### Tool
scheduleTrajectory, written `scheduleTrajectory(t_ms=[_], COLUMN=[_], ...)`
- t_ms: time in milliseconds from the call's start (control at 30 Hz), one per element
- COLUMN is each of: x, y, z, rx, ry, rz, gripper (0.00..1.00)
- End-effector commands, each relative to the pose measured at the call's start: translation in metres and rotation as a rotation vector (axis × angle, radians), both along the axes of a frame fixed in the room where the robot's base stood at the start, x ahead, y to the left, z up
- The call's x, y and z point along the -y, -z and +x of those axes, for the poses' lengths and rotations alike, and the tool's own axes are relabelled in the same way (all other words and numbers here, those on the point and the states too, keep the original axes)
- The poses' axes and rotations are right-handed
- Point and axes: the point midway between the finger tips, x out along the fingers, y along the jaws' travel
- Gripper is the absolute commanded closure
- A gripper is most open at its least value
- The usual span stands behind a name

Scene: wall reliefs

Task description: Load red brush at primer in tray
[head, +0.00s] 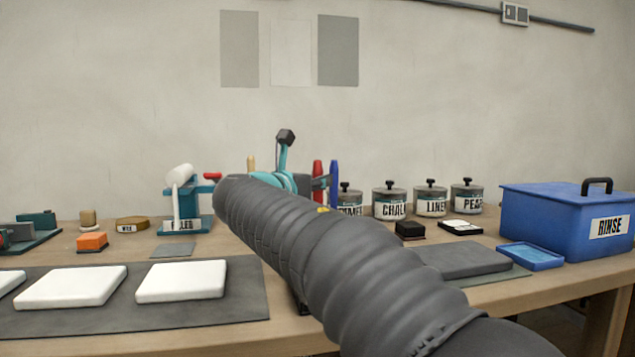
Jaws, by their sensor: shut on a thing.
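My gripper (321,184) shows only as a small dark part beyond my ribbed grey arm, which hides most of it. It is shut at the red brush (318,168), whose upright red handle shows; its lower end is hidden. A blue handle (334,172) stands upright just to its right. A lidded grey pot (350,197) behind my arm has a label partly hidden, so I cannot read it fully. A small tray (460,227) with black and white inside lies to the right of it. I cannot tell which tray holds primer.
Several lidded pots, including one marked CHALK (391,201), line the back. A blue RINSE box (570,220) with a shallow blue tray (531,257) stands at the right. White slabs (180,281) lie on a grey mat at left. A white roller (180,175) rests on a teal stand.

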Motion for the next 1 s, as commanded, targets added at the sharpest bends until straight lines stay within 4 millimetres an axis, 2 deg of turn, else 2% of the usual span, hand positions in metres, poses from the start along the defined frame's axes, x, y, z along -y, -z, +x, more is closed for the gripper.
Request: scheduleTrajectory(t_ms=[1000], x=[0.0000], y=[0.0087], z=[0.0000], rx=[0.000], ry=[0.000], rz=[0.000], gripper=[1.00])
